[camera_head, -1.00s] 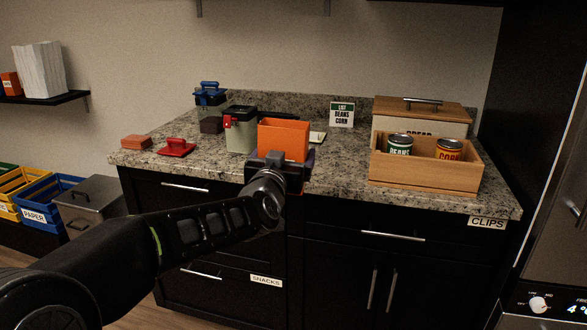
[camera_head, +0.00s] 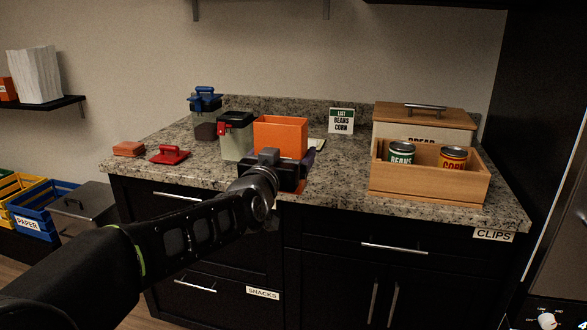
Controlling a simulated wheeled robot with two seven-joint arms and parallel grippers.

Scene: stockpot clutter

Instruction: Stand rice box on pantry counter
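An orange open-topped box (camera_head: 280,132), likely the rice box, stands upright near the front edge of the pantry counter (camera_head: 335,185). No label shows on it. My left gripper (camera_head: 282,168) is at the near side of the box, with a dark finger along its right side. It looks shut on the box, though the left finger is mostly hidden. The gripper covers the lower part of the box, and a bit of orange shows beneath it. I cannot tell whether the box's base touches the counter. My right gripper is out of view.
A clear canister with a black lid and red clip (camera_head: 236,138) stands just left of the box. A blue-lidded canister (camera_head: 205,115), red lid (camera_head: 169,155) and orange block (camera_head: 129,149) are farther left. A wooden tray (camera_head: 428,184) with cans is right; bare counter lies between.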

